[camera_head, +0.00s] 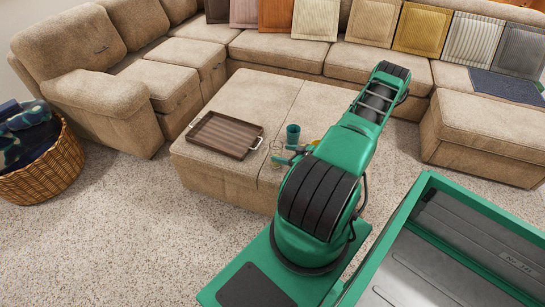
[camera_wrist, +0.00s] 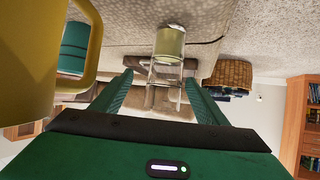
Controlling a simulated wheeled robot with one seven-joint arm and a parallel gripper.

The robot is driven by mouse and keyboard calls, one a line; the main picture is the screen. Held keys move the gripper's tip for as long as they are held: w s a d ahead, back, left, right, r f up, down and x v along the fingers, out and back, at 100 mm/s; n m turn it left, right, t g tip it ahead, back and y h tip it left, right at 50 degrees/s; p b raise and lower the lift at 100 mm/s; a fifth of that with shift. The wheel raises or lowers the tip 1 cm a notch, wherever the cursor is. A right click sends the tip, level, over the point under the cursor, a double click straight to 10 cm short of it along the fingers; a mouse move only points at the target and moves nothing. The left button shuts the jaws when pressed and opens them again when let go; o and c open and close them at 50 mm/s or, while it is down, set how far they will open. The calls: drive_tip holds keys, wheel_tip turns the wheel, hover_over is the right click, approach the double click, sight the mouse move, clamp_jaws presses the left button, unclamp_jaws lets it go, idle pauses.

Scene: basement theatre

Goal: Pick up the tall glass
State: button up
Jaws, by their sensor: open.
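The tall glass (camera_wrist: 168,45) is clear, with a greenish-yellow lower part. In the wrist view, which is upside down, it is near the picture's middle, ahead of my gripper (camera_wrist: 158,77). The two green fingers are apart, one on each side of the glass in the picture; I cannot tell whether it is between the tips or just beyond them. In the head view the glass (camera_head: 276,147) is small and faint on the ottoman (camera_head: 230,178), close to my gripper fingers (camera_head: 284,155). My arm hides part of the ottoman.
A teal cup (camera_head: 293,132) stands just behind my gripper. A yellow mug (camera_wrist: 28,55) is close beside the gripper in the wrist view. A brown tray (camera_head: 225,135) lies to the left. A sofa surrounds the ottoman; a wicker basket (camera_head: 45,172) stands far left.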

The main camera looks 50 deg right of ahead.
drive_tip(key=shift+a+x, duration=0.15)
drive_tip(key=shift+x, duration=1.3)
drive_tip(key=shift+a+x, duration=0.15)
drive_tip(key=shift+x, duration=1.25)
drive_tip(key=shift+a+x, duration=0.15)
drive_tip(key=shift+x, duration=1.3)
drive_tip(key=c, duration=1.4)
